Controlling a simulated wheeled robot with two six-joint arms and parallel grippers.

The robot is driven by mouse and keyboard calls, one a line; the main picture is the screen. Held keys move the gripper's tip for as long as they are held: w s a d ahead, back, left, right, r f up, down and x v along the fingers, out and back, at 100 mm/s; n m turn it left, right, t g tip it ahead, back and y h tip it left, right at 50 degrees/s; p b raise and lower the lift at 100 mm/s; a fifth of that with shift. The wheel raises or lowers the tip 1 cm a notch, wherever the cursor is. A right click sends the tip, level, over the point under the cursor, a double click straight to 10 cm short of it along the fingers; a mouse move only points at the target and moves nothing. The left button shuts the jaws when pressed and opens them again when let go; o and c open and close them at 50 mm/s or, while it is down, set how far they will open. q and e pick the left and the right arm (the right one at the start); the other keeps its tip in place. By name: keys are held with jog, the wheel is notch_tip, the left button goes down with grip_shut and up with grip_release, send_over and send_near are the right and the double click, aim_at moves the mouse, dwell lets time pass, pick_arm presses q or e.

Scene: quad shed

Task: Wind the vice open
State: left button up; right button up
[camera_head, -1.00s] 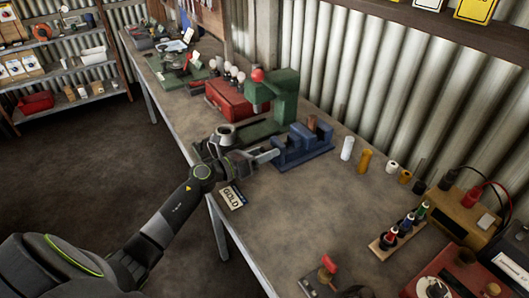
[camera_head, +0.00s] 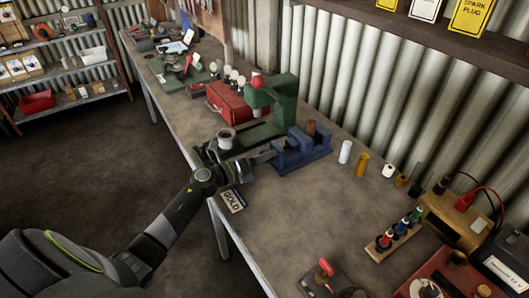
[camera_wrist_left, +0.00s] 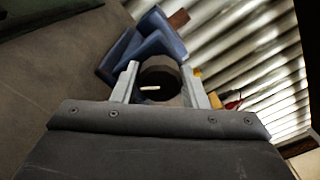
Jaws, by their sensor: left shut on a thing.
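The blue vice (camera_head: 303,152) stands on the bench, with a brown block (camera_head: 311,128) at its jaws. In the left wrist view the vice (camera_wrist_left: 150,38) lies just beyond my fingers. My left gripper (camera_head: 266,156) reaches the vice's near left end. In the left wrist view my left gripper (camera_wrist_left: 160,88) has its two fingers on either side of a dark round vice handle (camera_wrist_left: 160,72) with a pale mark, and is shut on it. The fingers hide part of the handle, and the jaw gap is hard to judge. My right gripper is not in view.
A green press (camera_head: 283,105) and a red box (camera_head: 228,101) stand behind the vice. Small cylinders (camera_head: 345,152) stand to its right. A GOLD card (camera_head: 233,200) lies near the bench's front edge. The bench middle (camera_head: 285,210) is clear.

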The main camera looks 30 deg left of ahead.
pick_arm(q)
jog(key=n+p, duration=0.3)
jog(key=n, duration=0.2)
jog(key=shift+r+n+p, duration=0.15)
jog(key=shift+n+p, duration=0.15)
jog(key=shift+p, duration=0.05)
jog(key=shift+n+p, duration=1.1)
jog(key=shift+n, duration=0.8)
jog(key=o, duration=1)
jog(key=shift+f, duration=0.2)
jog(key=shift+c, duration=0.2)
jog(key=b+v, duration=0.4)
jog(key=v, duration=1.2)
jog(key=shift+w+f+b, duration=0.1)
jog(key=shift+b, duration=0.2)
jog(key=shift+v, duration=0.8)
